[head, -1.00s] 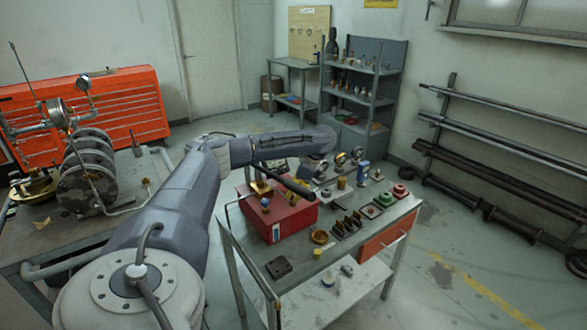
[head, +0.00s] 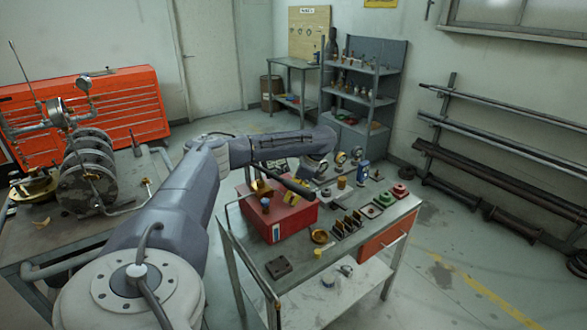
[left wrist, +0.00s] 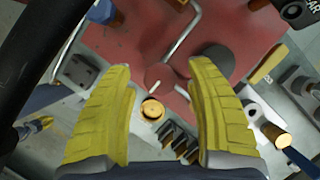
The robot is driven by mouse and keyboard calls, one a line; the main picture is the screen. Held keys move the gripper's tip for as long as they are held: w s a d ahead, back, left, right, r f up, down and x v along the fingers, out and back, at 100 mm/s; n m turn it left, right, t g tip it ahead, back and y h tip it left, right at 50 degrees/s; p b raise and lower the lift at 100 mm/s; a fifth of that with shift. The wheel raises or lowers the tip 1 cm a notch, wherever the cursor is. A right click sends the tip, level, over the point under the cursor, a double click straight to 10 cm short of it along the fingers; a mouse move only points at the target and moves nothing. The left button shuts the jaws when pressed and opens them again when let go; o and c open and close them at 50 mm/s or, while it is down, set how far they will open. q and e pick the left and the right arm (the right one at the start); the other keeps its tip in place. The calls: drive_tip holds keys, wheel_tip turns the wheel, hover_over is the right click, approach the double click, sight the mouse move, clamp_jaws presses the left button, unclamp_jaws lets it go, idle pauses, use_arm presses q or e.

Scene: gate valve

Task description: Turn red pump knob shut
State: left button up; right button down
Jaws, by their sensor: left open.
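The red pump box (head: 290,222) stands on the metal cart, and its red top (left wrist: 225,25) fills the upper part of the left wrist view. A small dark red round knob (left wrist: 158,76) shows at the box's edge, between and slightly beyond my fingertips. My left gripper (left wrist: 163,78) is open, with its yellow fingers spread on either side of the knob and nothing visibly held. I cannot tell whether either finger touches it. In the head view my left gripper (head: 298,180) is mostly hidden behind a black bar, and the knob cannot be made out. My right gripper is not in view.
The black bar (head: 290,184) crosses above the box and runs close along the left of the wrist view (left wrist: 35,70). A brass cup (head: 319,237), dark blocks and gauges crowd the cart top (head: 305,262).

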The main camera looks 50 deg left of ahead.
use_arm(q)
drive_tip(key=v, duration=1.2)
idle(0.5)
